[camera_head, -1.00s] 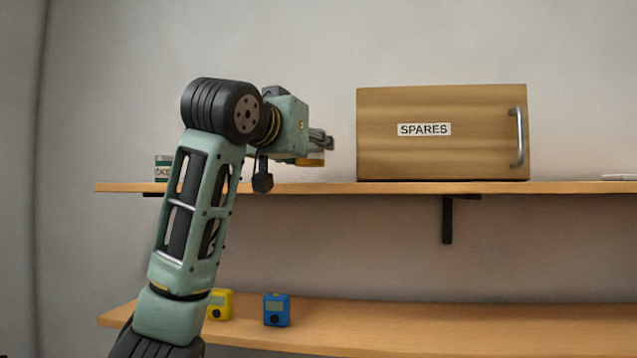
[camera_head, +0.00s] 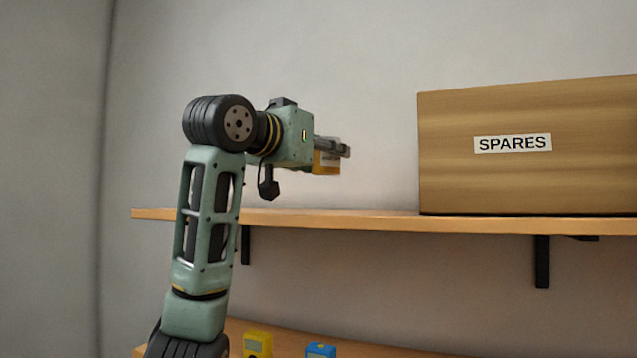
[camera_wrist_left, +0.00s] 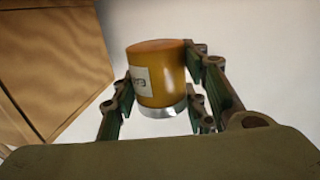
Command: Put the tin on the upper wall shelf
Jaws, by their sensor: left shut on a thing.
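The tin (camera_wrist_left: 163,75) is orange-yellow with a pale label and a silver rim, held between the fingers of my left gripper (camera_wrist_left: 163,100) in the left wrist view. In the head view the tin (camera_head: 326,164) shows partly below the fingers of my left gripper (camera_head: 335,150). The gripper is shut on it and appears above the level of the upper wall shelf (camera_head: 330,219). I cannot tell whether it is over the board or in front of it. My right gripper is not in view.
A wooden SPARES cabinet (camera_head: 520,185) stands on the upper shelf to the right; it also shows in the left wrist view (camera_wrist_left: 55,65). The shelf left of it looks free. A yellow device (camera_head: 257,344) and a blue device (camera_head: 320,351) sit on the lower shelf (camera_head: 285,335).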

